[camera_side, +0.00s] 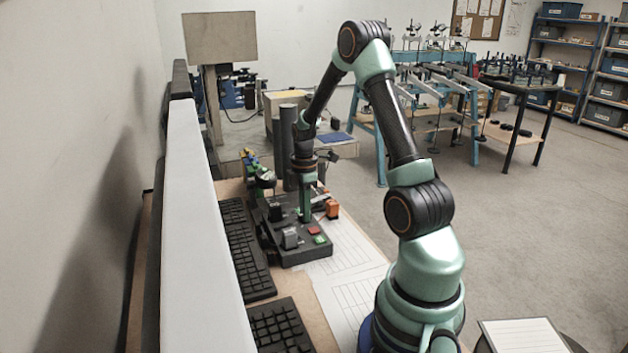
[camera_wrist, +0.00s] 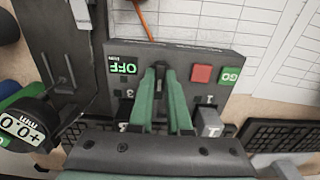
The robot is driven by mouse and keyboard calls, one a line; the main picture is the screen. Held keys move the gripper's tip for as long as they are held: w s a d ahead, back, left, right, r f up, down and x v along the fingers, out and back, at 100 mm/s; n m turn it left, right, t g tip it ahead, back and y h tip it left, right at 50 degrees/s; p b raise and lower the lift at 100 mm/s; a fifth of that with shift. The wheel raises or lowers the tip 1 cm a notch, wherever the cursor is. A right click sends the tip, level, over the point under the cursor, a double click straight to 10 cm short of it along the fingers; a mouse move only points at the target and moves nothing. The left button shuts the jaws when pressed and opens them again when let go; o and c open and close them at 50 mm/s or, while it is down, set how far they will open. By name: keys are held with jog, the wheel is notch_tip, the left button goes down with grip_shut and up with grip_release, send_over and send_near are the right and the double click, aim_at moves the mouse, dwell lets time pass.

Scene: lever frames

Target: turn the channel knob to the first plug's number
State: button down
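A dark control box (camera_side: 295,250) lies on the bench; the wrist view shows its top (camera_wrist: 195,58). My gripper (camera_wrist: 163,72) points down at the box, one green finger on each side of a narrow dark part, possibly the channel knob. I cannot tell whether the fingers press on it. In the side view my gripper (camera_side: 305,217) reaches the box top. A grey block (camera_wrist: 208,122), which also shows in the side view (camera_side: 290,238), sits by a "1". A "3" shows left of my fingers. I cannot tell which piece is the first plug.
The box has a display reading "OFF" (camera_wrist: 123,65), a red button (camera_wrist: 201,74) and a green "GO" button (camera_wrist: 230,75). A round readout (camera_wrist: 22,125) shows "+0.0 mm". An orange block (camera_side: 332,209) stands beside the box. Black keyboards (camera_side: 243,250) lie nearby; printed sheets (camera_side: 345,262) lie flat.

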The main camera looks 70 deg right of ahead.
jog(key=shift+m, duration=0.3)
jog(key=m, duration=0.4)
jog(key=shift+m, duration=2.1)
jog(key=shift+r, duration=0.1)
jog(key=c, duration=0.9)
grip_release()
jog(key=shift+o, duration=0.2)
notch_tip(320, 180, up, 12)
